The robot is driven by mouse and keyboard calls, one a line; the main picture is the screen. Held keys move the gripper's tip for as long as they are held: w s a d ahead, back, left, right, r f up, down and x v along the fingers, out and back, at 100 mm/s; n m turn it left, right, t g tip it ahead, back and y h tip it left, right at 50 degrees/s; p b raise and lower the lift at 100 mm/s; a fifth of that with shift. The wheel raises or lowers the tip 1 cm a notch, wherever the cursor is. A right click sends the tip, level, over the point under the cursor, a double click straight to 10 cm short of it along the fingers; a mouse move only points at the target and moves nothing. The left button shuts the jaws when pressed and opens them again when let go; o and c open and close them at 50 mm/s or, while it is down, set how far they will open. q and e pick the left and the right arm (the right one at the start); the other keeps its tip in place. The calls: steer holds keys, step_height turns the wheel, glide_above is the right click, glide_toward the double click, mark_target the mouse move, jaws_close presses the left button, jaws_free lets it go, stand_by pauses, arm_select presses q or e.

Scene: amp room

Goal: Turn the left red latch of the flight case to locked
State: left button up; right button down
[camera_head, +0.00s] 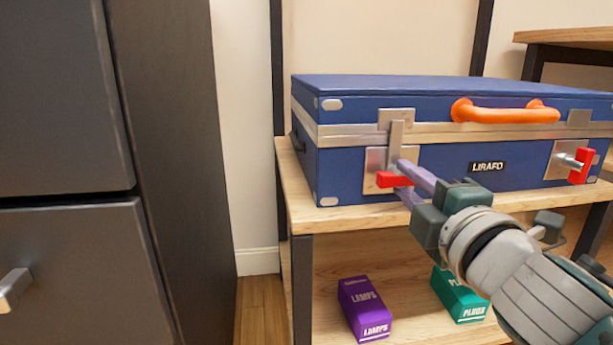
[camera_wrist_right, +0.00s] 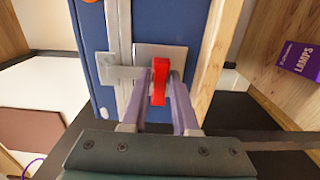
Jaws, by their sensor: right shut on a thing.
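The blue flight case (camera_head: 345,175) stands closed on a wooden shelf. Its left red latch (camera_head: 392,180) sits on a metal plate on the front face, with its red handle lying about horizontal in the head view. A metal hasp reaches up from it across the lid seam. My right gripper (camera_head: 408,181) is shut on this red handle. In the right wrist view the red handle (camera_wrist_right: 159,82) stands between the two purple-grey fingers (camera_wrist_right: 157,88). The fingers partly cover the plate. My left gripper is not in view.
The case's right red latch (camera_head: 580,166) has its handle about upright. An orange carry handle (camera_head: 505,112) is on the front. A purple lamps box (camera_head: 364,308) and a green plugs box (camera_head: 460,294) lie on the lower shelf. A dark cabinet (camera_head: 170,150) stands left.

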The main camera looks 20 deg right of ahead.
steer(key=c, duration=0.7)
jaws_free()
steer(key=shift+s, duration=0.1)
steer(key=v, duration=0.9)
steer(key=shift+s, duration=0.4)
steer(key=shift+r, duration=0.1)
